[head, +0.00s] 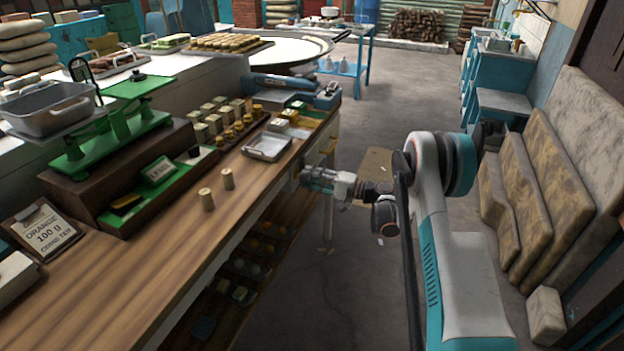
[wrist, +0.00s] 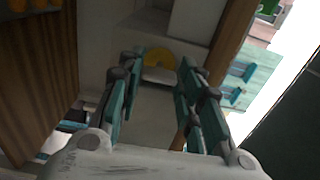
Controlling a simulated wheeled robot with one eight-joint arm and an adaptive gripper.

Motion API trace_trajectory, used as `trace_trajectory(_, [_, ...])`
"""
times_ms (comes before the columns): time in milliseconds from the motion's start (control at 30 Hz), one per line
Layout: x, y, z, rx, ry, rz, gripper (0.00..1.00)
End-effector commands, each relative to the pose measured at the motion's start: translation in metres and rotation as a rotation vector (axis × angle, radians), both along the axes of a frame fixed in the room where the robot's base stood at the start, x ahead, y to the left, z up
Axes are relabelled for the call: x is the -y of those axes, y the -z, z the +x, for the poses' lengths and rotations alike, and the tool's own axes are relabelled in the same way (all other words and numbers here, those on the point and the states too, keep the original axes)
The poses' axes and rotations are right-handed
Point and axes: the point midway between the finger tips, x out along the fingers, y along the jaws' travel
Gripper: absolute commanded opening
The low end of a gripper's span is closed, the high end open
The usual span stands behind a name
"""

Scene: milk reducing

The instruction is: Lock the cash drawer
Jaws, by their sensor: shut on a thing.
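My gripper (head: 308,179) is at the front of the wooden counter, beside a pale front (head: 314,158) under its top that may be the cash drawer. In the wrist view, my gripper (wrist: 157,66) has its two fingers apart around a yellow rounded piece (wrist: 158,57), and it is shut on this piece. The piece lies against a pale surface. I cannot tell whether it is a key or part of the lock. The lock and the drawer's edges cannot be made out in the head view, where my gripper covers part of the front.
The wooden counter (head: 110,290) carries a metal tray (head: 268,146), a green scale (head: 112,130) and several small sweets. Shelves with goods lie under it. Sacks (head: 560,185) lean against the right wall. The floor (head: 330,300) between is mostly free.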

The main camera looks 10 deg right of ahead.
Motion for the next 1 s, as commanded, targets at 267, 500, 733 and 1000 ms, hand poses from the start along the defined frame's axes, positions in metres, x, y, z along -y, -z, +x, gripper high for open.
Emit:
trace_trajectory(267, [0.0,0.001,-0.001,0.0,-0.001,-0.002,0.42])
trace_trajectory(500, [0.0,0.001,0.0,-0.001,0.0,-0.001,0.53])
trace_trajectory(733, [0.004,0.0,-0.003,-0.001,0.001,0.0,0.53])
trace_trajectory(1000, [0.041,0.0,-0.028,-0.001,0.003,0.0,0.53])
